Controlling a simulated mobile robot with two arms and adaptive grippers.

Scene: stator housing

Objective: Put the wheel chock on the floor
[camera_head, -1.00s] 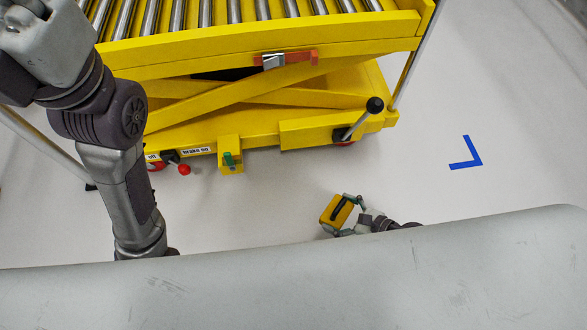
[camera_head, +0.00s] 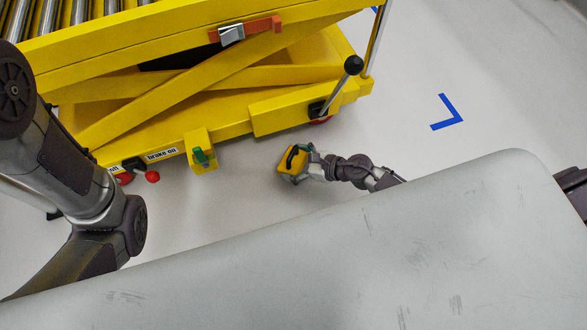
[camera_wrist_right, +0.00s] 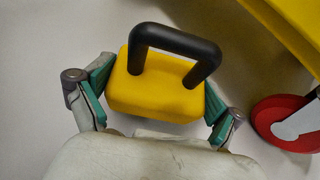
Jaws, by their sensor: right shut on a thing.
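The wheel chock (camera_head: 290,160) is a yellow block with a black handle, low near the front of the yellow cart. My right gripper (camera_head: 298,164) is shut on it. In the right wrist view the chock (camera_wrist_right: 157,92) sits between the two green-padded fingers of the gripper (camera_wrist_right: 158,100), with its black handle arching above. I cannot tell whether its underside touches the floor (camera_head: 400,150). My left arm shows at the left of the head view, but its gripper is out of view.
The yellow roller-top lift cart (camera_head: 225,115) stands close behind the chock. A red caster wheel (camera_wrist_right: 285,125) is to the chock's right in the wrist view. A yellow bracket with a green part (camera_head: 202,150) juts from the cart. Floor around the blue corner mark (camera_head: 447,112) is clear.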

